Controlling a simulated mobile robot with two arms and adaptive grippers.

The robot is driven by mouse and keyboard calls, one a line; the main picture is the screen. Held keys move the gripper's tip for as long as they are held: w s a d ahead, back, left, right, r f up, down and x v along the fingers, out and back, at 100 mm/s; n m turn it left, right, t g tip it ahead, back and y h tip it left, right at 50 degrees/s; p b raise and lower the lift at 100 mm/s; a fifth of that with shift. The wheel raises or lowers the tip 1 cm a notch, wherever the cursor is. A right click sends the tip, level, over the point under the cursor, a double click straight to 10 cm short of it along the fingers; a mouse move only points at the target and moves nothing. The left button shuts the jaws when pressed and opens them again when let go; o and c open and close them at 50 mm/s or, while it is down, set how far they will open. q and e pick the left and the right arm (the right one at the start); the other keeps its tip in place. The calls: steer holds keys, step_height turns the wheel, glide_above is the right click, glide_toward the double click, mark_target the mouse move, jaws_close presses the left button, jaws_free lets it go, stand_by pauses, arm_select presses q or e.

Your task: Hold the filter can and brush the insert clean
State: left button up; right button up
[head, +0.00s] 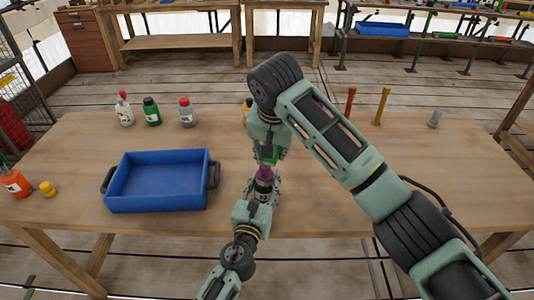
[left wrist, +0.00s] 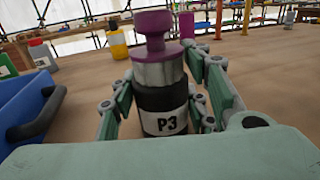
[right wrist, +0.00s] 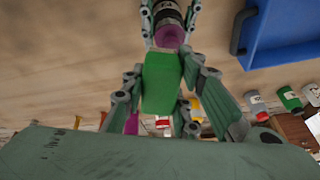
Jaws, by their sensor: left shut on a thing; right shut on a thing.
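The filter can, black with a silver collar and a white P3 label, stands upright in my left gripper (head: 264,190); the can fills the left wrist view (left wrist: 160,98). My left gripper is shut around its sides. The purple insert (left wrist: 152,30) sticks up from the can's top; it also shows in the head view (head: 264,172). My right gripper (head: 268,148) is above the can, shut on a green block (right wrist: 162,80), apparently the brush. The block's end is close to the insert (right wrist: 170,37); I cannot tell whether they touch.
A blue tray (head: 112,188) with dark handles stands left of the can. Several bottles, including a green one (head: 151,111), line the back left. An orange bottle (head: 15,183) and yellow piece (head: 47,188) are far left. Red (head: 350,103) and yellow (head: 381,106) posts stand behind my right arm.

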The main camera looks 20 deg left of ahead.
steer(key=shift+d+r, duration=0.75)
steer(key=shift+r, duration=0.3)
steer(key=shift+d+r, duration=0.75)
steer(key=shift+r, duration=0.25)
steer(key=shift+a, duration=0.1)
steer(key=a, duration=0.2)
steer(key=a+f, duration=0.1)
steer(key=a, duration=0.1)
steer(key=shift+a+f, duration=0.25)
steer(key=shift+a, duration=0.1)
steer(key=shift+a+f, duration=0.1)
steer(key=shift+f, duration=1.9)
steer(key=shift+f, duration=0.8)
